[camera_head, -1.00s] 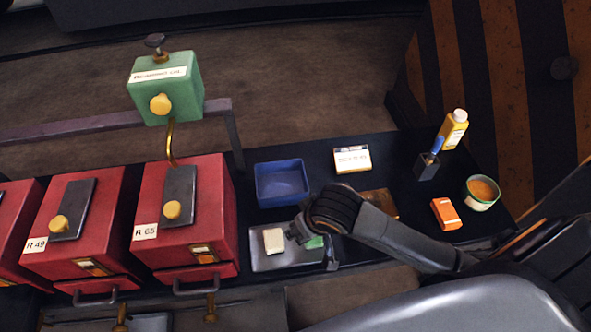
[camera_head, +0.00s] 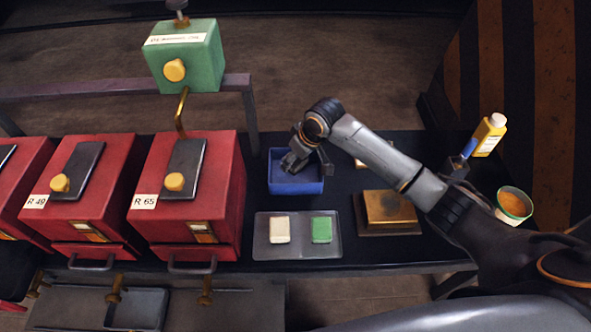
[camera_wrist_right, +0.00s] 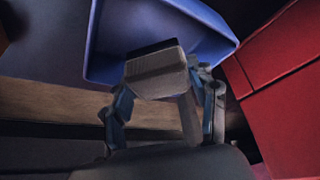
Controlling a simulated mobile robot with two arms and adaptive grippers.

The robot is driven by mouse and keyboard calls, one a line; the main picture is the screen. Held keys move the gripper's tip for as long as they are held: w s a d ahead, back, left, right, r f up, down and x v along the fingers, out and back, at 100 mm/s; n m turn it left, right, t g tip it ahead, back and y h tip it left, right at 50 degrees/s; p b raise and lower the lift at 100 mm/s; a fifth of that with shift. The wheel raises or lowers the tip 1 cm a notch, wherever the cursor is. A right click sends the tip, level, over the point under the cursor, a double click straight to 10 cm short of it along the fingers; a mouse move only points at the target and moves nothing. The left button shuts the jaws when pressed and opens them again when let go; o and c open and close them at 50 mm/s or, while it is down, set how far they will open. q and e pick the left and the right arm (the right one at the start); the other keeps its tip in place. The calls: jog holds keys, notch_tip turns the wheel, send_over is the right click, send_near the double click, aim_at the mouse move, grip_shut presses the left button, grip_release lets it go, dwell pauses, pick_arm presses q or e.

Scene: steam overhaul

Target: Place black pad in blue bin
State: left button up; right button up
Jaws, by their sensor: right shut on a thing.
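The blue bin (camera_head: 308,187) stands on the dark table right of the red boxes; it also shows in the right wrist view (camera_wrist_right: 215,22). My right gripper (camera_head: 297,160) is over the bin, its fingers pointing down toward the opening. In the right wrist view my right gripper (camera_wrist_right: 162,92) is shut on the black pad (camera_wrist_right: 155,72), a dark block with greyish faces. The pad appears in front of the bin's opening; its exact height over the bin is unclear. In the head view the pad is hard to separate from the fingers. My left gripper is not in view.
A grey tray (camera_head: 300,249) holds a white pad (camera_head: 280,229) and a green pad (camera_head: 321,229). A brass block (camera_head: 390,207) sits to its right. Red boxes (camera_head: 200,195) stand left of the bin. A yellow bottle (camera_head: 488,135) and round tub (camera_head: 513,205) are at right.

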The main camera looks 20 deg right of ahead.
aim_at(296, 169)
jog(key=shift+f, duration=2.3)
jog(key=shift+f, duration=0.1)
jog(key=o, duration=1.3)
jog(key=shift+c, duration=0.2)
jog(key=shift+s+d+r, duration=0.1)
jog(key=shift+r, duration=0.35)
jog(key=p+v, duration=0.1)
jog(key=v, duration=1)
jog(key=shift+s+r, duration=0.1)
